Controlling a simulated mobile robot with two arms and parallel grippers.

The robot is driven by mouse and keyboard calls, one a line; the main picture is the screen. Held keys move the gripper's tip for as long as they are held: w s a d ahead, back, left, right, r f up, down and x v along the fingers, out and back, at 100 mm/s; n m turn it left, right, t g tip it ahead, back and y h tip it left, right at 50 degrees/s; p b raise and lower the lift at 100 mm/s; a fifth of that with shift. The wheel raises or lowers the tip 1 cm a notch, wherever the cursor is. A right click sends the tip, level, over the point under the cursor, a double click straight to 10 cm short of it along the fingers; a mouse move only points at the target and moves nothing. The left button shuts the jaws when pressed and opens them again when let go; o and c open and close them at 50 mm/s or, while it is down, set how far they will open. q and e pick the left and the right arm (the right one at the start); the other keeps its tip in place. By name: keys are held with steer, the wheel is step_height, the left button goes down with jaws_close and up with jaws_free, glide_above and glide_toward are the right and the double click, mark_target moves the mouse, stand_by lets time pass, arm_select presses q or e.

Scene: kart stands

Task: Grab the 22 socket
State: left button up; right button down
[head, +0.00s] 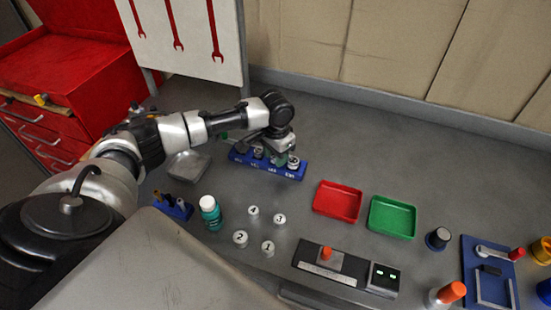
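A blue socket rack (290,173) with white labels on its front lies on the grey bench, left of the red tray. Several metal sockets stand in it, among them one near the right end (293,162) and one towards the left (258,152). The labels are too small to read, so I cannot tell which socket is the 22. My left gripper (281,159) points down at the right half of the rack, right at the sockets. Its fingers are small and partly hidden, and I cannot tell if they hold a socket. My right gripper is not in view.
A red tray (338,201) and a green tray (391,218) lie right of the rack. In front stand a teal bottle (210,212), several numbered metal pieces (240,238) and a device with an orange knob (327,254). A grey dish (188,166) lies left. The back of the bench is clear.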

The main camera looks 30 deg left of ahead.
arm_select(q)
steer(key=c, duration=0.6)
